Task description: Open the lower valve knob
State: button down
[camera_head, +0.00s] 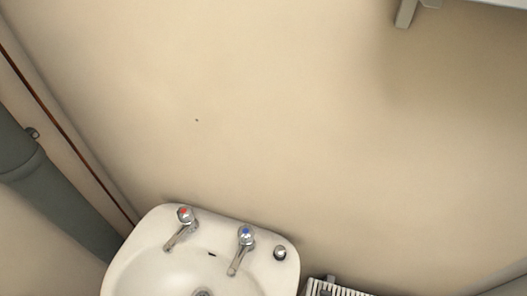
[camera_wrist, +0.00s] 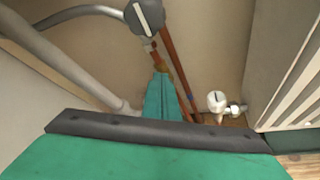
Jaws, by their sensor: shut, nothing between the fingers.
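In the wrist view, a small white knob (camera_wrist: 216,101) sits low by the wall, with a metal fitting at its right. A larger round grey knob (camera_wrist: 147,17) with a pale mark shows at the top, on copper-coloured pipes. My gripper (camera_wrist: 161,75) is in the middle of the wrist view, with its teal fingers shut and empty. Its tips are below the grey knob and up and left of the white knob. I cannot tell whether they touch the pipes behind them. The head view shows neither knob nor my gripper.
A white ribbed radiator (camera_wrist: 296,85) stands at the right of the wrist view, close to the white knob. A thick pale pipe (camera_wrist: 62,62) slants down on the left. The head view shows a white sink (camera_head: 140,262) with two taps and a grey pipe (camera_head: 55,195).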

jog(key=s, duration=0.1)
jog(key=s+a, duration=0.1)
jog(key=s, duration=0.1)
jog(key=s+a, duration=0.1)
jog(key=s, duration=0.1)
jog(key=shift+s, duration=0.15)
jog(key=shift+d, duration=0.1)
